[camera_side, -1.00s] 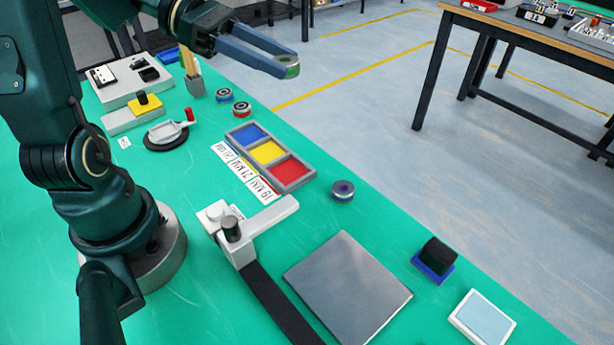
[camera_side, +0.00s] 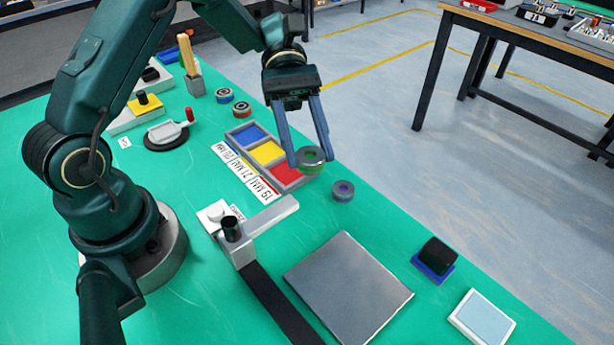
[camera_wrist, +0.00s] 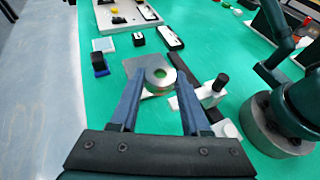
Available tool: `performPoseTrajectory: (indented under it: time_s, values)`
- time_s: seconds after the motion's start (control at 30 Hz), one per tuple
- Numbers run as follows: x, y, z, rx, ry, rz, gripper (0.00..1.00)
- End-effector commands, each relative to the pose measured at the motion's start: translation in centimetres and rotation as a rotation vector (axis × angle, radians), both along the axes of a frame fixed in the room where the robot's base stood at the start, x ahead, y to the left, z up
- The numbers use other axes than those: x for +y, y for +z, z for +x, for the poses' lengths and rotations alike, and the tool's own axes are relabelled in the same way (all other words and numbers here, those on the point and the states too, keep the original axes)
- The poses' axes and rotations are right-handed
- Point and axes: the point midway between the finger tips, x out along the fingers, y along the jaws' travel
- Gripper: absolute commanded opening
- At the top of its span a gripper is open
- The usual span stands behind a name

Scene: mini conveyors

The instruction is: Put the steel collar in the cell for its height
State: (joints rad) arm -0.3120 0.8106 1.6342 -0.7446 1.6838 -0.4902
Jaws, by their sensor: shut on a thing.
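The steel collar (camera_side: 311,158) is a short ring with a greenish band and a central hole. My gripper (camera_side: 307,160) is shut on it and holds it above the red end of the tray, apart from the surface as far as I can tell. In the wrist view the collar (camera_wrist: 160,78) sits between the two blue fingers (camera_wrist: 158,85). The grey tray (camera_side: 307,180) has a blue cell (camera_side: 247,135), a yellow cell (camera_side: 267,153) and a red cell (camera_side: 285,173). White labels (camera_side: 246,172) lie along its left side, reading about 20, 21 and 19 MAX.
A similar ring (camera_side: 343,191) stands just right of the tray. Two more rings (camera_side: 241,109) stand behind it. A white gauge with a black knob (camera_side: 231,228), a dark belt (camera_side: 275,305) and a grey plate (camera_side: 348,288) lie in front. A crank dial (camera_side: 166,136) stands left.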

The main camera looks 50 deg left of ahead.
Motion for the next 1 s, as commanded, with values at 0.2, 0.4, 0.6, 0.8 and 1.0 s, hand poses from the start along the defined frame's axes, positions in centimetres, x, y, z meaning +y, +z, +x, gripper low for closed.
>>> performPoseTrajectory:
  time_s: [0.2, 0.4, 0.6, 0.8, 1.0]
  values:
    - [-1.0, -0.5, -0.5, 0.0, -0.035, 0.0, 0.0]
    - [-0.9, -0.4, -0.5, 0.0, -0.032, 0.0, 0.0]
    - [-2.8, -1.5, -1.1, 0.004, -0.036, -0.002, 0.0]
    - [-7.1, -4.2, -2.3, 0.007, -0.039, -0.001, 0.0]
    - [-10.7, -6.5, -3.2, 0.004, -0.036, 0.001, 0.0]
